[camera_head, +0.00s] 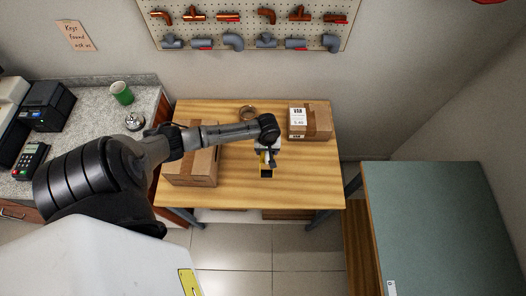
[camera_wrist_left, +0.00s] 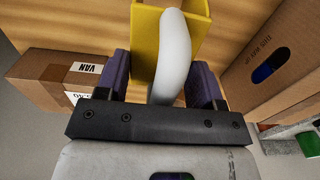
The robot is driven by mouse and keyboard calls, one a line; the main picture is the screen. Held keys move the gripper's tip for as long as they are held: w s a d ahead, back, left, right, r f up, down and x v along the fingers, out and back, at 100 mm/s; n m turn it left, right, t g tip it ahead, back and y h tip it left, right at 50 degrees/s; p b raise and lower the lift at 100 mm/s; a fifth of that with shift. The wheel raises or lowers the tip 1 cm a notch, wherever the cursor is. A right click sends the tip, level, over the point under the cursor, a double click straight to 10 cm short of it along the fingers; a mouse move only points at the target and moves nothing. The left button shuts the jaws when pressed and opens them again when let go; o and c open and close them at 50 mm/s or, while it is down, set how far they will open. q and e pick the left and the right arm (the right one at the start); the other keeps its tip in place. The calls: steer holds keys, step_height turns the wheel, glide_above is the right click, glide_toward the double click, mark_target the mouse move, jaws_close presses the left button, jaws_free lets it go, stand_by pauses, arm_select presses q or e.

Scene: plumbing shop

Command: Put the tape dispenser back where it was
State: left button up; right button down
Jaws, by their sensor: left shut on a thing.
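My right gripper is not in view.
A cardboard box (camera_head: 200,168) stands on the table left of the gripper, partly under my arm. A labelled box (camera_head: 318,122) stands at the back right, and a tape roll (camera_head: 247,113) lies at the back. The table's front right is clear. A green-topped bench (camera_head: 440,215) stands right.

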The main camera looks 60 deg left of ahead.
arm_select(q)
steer(key=shift+s+a+f, duration=0.15)
steer(key=shift+a+f, duration=0.2)
steer(key=shift+a, duration=0.25)
steer(key=shift+s+a+f, duration=0.1)
steer(key=shift+a+f, duration=0.25)
steer(key=shift+a, duration=0.2)
steer(key=shift+f, duration=2.15)
steer(key=o, duration=1.5)
steer(key=shift+o, duration=0.2)
